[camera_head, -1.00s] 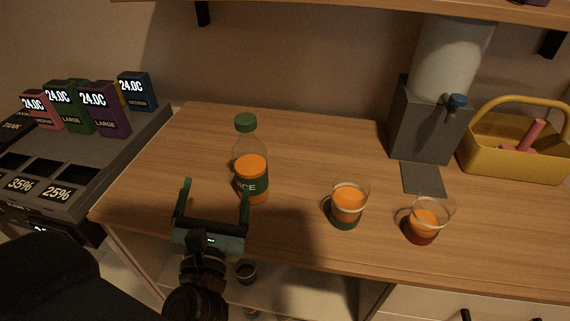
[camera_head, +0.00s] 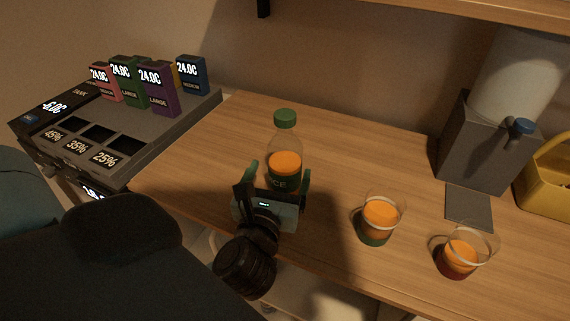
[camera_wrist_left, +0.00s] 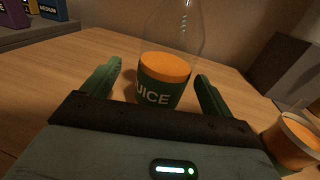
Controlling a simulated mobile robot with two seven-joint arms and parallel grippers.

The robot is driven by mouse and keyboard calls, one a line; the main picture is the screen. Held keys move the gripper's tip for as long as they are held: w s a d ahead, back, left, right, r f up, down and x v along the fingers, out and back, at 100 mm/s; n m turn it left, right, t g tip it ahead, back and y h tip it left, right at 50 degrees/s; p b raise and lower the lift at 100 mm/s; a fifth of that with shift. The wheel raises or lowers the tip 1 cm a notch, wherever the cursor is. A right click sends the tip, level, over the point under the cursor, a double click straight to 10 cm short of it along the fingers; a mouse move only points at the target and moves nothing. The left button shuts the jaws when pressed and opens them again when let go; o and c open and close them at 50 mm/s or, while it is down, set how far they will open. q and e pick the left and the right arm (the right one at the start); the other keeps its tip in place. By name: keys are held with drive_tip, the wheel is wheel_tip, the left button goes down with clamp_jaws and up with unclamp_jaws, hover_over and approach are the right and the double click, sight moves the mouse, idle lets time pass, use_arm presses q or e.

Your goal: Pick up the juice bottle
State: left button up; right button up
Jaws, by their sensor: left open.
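The juice bottle (camera_head: 285,155) stands upright on the wooden counter. It is clear with a green cap, a green label and orange juice in its lower part. My left gripper (camera_head: 279,175) is open in front of it, its two green fingers reaching toward the bottle's lower part. In the left wrist view the bottle (camera_wrist_left: 165,78) stands between and just beyond the fingertips (camera_wrist_left: 158,72), with a gap on each side. The bottle's base is partly hidden behind the gripper in the head view. My right gripper does not show.
Two glasses of orange juice, one with a green base (camera_head: 379,220) and one with a red base (camera_head: 462,254), stand to the right. A grey dispenser (camera_head: 485,145) and yellow basket (camera_head: 548,190) are beyond. A grey display unit (camera_head: 130,135) with boxes is left. The counter (camera_head: 215,145) left of the bottle is clear.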

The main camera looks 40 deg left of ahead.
use_arm(q)
drive_tip(key=shift+w+r, duration=0.2)
drive_tip(key=shift+w, duration=0.15)
drive_tip(key=p+x, duration=0.1)
drive_tip(key=x, duration=0.3)
drive_tip(key=shift+w, duration=0.25)
